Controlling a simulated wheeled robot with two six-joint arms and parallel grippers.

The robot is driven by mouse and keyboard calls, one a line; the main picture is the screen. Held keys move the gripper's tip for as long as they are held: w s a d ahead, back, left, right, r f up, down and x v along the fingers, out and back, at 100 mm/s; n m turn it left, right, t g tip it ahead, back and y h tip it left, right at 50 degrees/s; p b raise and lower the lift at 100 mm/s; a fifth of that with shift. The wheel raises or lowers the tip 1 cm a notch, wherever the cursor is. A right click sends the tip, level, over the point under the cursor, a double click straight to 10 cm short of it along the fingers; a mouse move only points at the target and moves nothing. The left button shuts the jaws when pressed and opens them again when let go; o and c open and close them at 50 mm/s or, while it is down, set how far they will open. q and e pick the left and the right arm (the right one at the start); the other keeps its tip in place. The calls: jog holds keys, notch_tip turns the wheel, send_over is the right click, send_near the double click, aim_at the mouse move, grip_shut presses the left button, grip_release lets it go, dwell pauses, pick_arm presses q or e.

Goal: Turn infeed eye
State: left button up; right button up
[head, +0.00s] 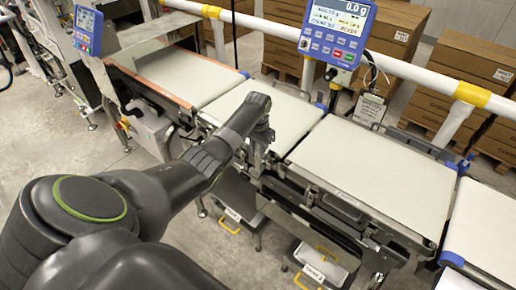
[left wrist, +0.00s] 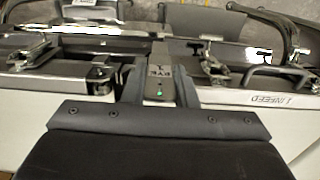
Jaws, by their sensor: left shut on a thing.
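The infeed eye (left wrist: 160,84) is a small dark block with upside-down lettering and a lit green lamp, seen in the left wrist view. My left gripper (left wrist: 160,72) has one finger on each side of it and is shut on it. In the head view, my left gripper (head: 258,150) reaches down at the front edge of the infeed belt (head: 285,112), and the eye itself is hard to make out there. An upside-down INFEED label (left wrist: 270,101) is on the frame beside the eye. My right gripper is in neither view.
A wider belt (head: 375,165) lies to the right, and another belt (head: 185,75) to the left. A blue display (head: 338,28) reading 0.0 g stands behind. A white rail with yellow bands (head: 400,67) runs along the back. Bins (head: 320,262) sit under the belts.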

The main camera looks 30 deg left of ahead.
pick_arm(q)
jog(key=shift+w+r, duration=0.1)
jog(key=o, duration=1)
notch_tip(320, 180, up, 17)
jog(key=shift+r+p, duration=0.2)
jog(key=shift+p, duration=0.7)
jog(key=shift+f, duration=0.1)
